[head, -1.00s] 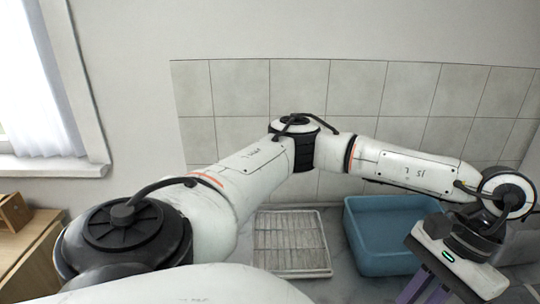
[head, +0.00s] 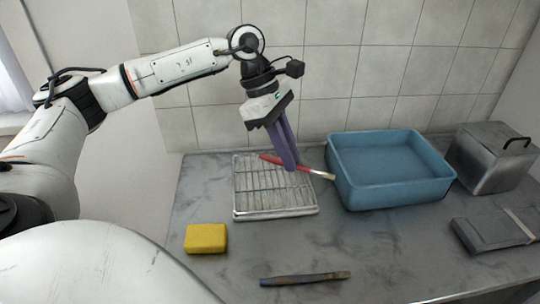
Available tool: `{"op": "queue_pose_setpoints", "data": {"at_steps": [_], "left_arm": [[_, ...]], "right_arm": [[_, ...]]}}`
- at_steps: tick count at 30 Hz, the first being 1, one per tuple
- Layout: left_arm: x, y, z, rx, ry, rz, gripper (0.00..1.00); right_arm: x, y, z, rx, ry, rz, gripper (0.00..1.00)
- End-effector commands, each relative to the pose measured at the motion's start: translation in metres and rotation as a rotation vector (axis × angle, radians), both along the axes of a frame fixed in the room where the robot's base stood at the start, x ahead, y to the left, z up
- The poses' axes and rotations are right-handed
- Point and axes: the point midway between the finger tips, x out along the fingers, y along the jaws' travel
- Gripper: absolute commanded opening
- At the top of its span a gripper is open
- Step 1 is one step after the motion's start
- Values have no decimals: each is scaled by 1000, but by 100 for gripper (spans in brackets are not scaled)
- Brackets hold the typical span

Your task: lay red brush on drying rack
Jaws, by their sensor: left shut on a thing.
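The red brush (head: 272,158) is held by my left gripper (head: 290,168), whose purple fingers are shut on it. The brush lies roughly level, its red handle to the left and its pale tip to the right, near the blue tub. My right gripper is out of view.
A blue tub (head: 345,180) stands right of the rack on the grey counter (head: 380,250). A metal box (head: 490,165) and a flat grey item (head: 490,235) are at right. A yellow sponge (head: 206,238) and a dark narrow tool (head: 305,278) lie in front.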

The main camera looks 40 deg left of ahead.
Motion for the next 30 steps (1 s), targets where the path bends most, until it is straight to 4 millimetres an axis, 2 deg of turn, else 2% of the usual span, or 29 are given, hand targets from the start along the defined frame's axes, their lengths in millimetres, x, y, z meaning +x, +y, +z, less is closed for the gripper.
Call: {"op": "queue_pose_setpoints", "data": {"at_steps": [1, 6, 12, 16, 24, 30], "left_arm": [[4, 17, -2, 0, -3, 149, 0], [16, 61, 10, -3, -7, 578, 0], [20, 93, 21, -6, -4, 869, 0], [20, 101, 15, -5, 0, 938, 0], [19, 101, -32, -4, 4, 942, 0], [19, 101, -52, -5, 3, 941, 0]], "right_arm": [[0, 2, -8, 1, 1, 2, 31], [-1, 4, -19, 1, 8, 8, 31], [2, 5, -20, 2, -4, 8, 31], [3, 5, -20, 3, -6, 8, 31], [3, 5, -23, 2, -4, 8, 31], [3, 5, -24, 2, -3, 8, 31]]}}
